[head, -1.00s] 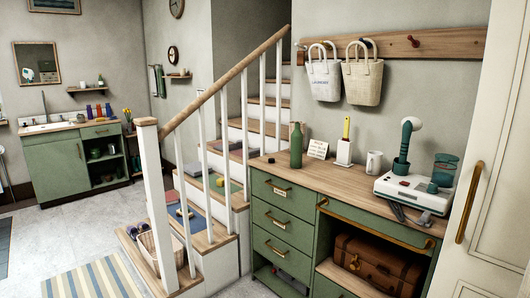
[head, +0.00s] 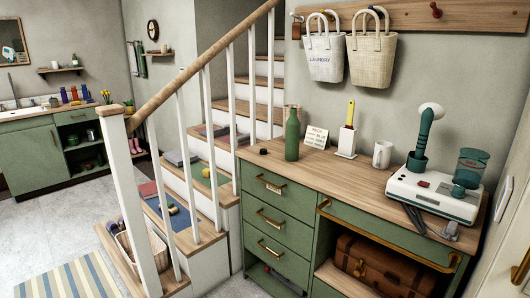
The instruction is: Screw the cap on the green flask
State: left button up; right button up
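A green flask (head: 292,136), shaped like a bottle with a narrow neck, stands upright near the back left of the wooden countertop (head: 340,172). A small dark round piece (head: 264,151), possibly the cap, lies on the countertop to the left of the flask, apart from it. The flask's mouth is too small to make out clearly. Neither of my grippers shows in the head view.
A small sign (head: 315,136), a white holder (head: 346,144) and a white mug (head: 382,154) stand right of the flask. A white appliance (head: 432,199) fills the counter's right end. Stairs with a railing (head: 200,66) rise at left. The front left countertop is clear.

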aim_at(293, 132)
jog(key=u, duration=0.1)
jog(key=i, duration=1.85)
jog(key=u, duration=0.15)
